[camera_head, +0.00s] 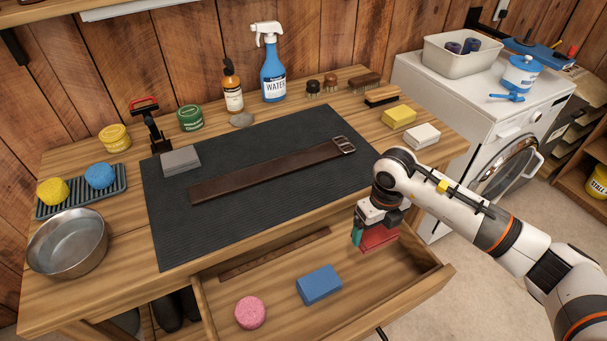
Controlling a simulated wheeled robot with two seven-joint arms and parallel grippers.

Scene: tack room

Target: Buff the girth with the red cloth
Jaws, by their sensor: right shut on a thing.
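The girth (265,173) is a brown leather strap with a metal buckle at its right end. It lies slantwise on the dark ribbed mat (230,225) on the workbench. My right gripper (376,226) is shut on the red cloth (381,238), a folded red piece at its fingertips. It holds the cloth over the right part of the open drawer, to the right of and nearer than the girth, apart from it. A small teal patch shows at the left side of the cloth; I cannot tell what it is. My left gripper is not in view.
The open drawer (275,275) holds a blue block (319,285), a pink round sponge (250,312) and a brown strip (275,254). A grey block (181,160) sits on the mat. A metal bowl (68,243), spray bottle (272,72) and yellow sponge (399,116) stand around it.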

